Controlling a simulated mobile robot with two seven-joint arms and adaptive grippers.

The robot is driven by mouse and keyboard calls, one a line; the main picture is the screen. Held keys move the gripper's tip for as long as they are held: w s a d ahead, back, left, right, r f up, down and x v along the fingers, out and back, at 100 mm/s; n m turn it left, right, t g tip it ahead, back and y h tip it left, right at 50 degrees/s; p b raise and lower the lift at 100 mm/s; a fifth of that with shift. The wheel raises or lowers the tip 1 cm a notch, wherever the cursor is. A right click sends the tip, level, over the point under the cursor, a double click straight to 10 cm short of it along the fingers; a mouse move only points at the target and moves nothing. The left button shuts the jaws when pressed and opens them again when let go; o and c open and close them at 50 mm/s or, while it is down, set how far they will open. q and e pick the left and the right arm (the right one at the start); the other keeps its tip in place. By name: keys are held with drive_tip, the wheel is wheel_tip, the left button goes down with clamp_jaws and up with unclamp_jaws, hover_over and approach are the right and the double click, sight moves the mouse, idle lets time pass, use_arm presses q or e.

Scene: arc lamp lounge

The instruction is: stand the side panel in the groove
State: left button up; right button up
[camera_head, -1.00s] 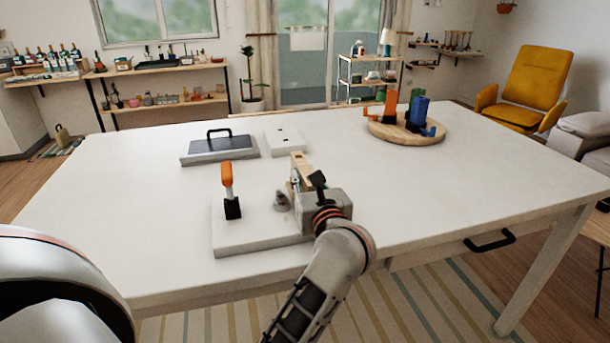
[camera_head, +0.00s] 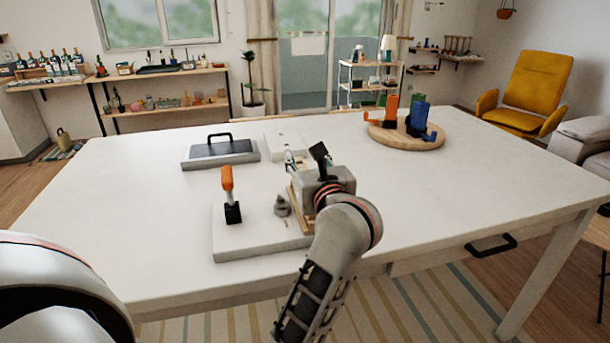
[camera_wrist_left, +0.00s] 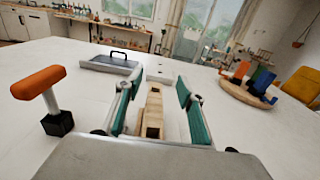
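A pale wooden piece, which looks like the side panel (camera_head: 299,211), shows at the right of the white base board (camera_head: 255,238), partly hidden by my left gripper (camera_head: 291,160). In the left wrist view the wooden piece (camera_wrist_left: 154,112) is between the teal-padded fingers of the left gripper (camera_wrist_left: 155,92), with a gap on each side. The fingers are apart and I see no contact. I cannot tell whether the piece sits in a groove; no groove shows clearly. My right gripper is in neither view.
Behind are a dark-topped plate with a handle (camera_head: 221,150) and a white block (camera_head: 275,140). A round wooden tray (camera_head: 407,143) holds orange and blue parts. The table's right side is clear.

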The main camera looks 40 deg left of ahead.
use_arm(q)
drive_tip(key=shift+r, duration=1.9)
